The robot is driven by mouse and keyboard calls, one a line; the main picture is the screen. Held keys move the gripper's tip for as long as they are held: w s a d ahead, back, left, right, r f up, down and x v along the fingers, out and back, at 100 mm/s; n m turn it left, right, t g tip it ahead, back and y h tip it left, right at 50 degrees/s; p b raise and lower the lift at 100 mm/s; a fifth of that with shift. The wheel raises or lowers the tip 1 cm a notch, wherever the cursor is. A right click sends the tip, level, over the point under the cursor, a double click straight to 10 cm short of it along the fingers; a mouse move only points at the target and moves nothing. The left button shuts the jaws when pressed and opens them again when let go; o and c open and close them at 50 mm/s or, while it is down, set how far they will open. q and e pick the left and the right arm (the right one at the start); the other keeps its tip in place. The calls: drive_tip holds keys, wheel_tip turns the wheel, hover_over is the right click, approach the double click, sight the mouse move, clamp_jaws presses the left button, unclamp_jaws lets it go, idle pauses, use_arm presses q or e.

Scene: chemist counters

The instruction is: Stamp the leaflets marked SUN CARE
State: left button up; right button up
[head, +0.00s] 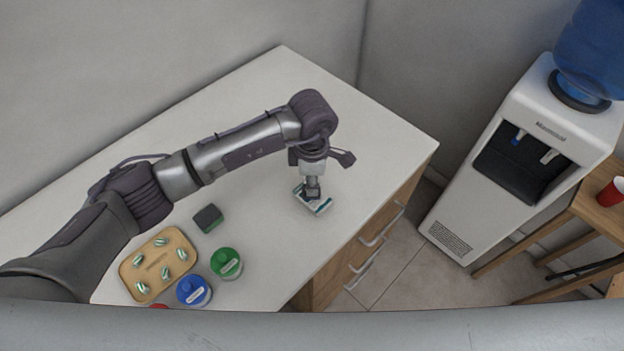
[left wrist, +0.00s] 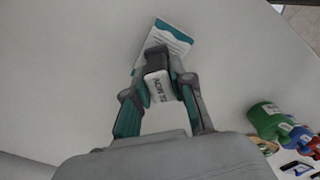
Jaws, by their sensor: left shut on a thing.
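My left gripper (head: 312,186) is over the counter and shut on a small dark stamp-like block with a white, lettered face (left wrist: 158,84). The lettering is upside down and I cannot read it surely. A white and teal leaflet (head: 322,207) lies on the counter just under and beyond the block; it also shows in the left wrist view (left wrist: 174,40). The block and fingers cover part of it, its title is not readable, and I cannot tell whether the block touches it. In the left wrist view the left gripper (left wrist: 160,90) is around the block. My right gripper is not in view.
A dark green-black block (head: 208,218) stands near my forearm. A tan tray (head: 128,272) holds several white-green pieces. Green (head: 226,263), blue (head: 194,291) and red (head: 157,306) pots stand beside it. The counter's back and right are clear; a water cooler (head: 520,160) stands beyond.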

use_arm(q)
drive_tip(key=shift+s+f+b, duration=0.1)
drive_tip(key=shift+f+b, duration=0.05)
drive_tip(key=shift+b, duration=0.25)
idle(1.4)
drive_tip(key=shift+r+p, duration=0.5)
drive_tip(key=shift+r, duration=0.4)
drive_tip(key=shift+r+p, duration=1.1)
drive_tip(key=shift+r, duration=1.65)
drive_tip(key=shift+f, duration=0.1)
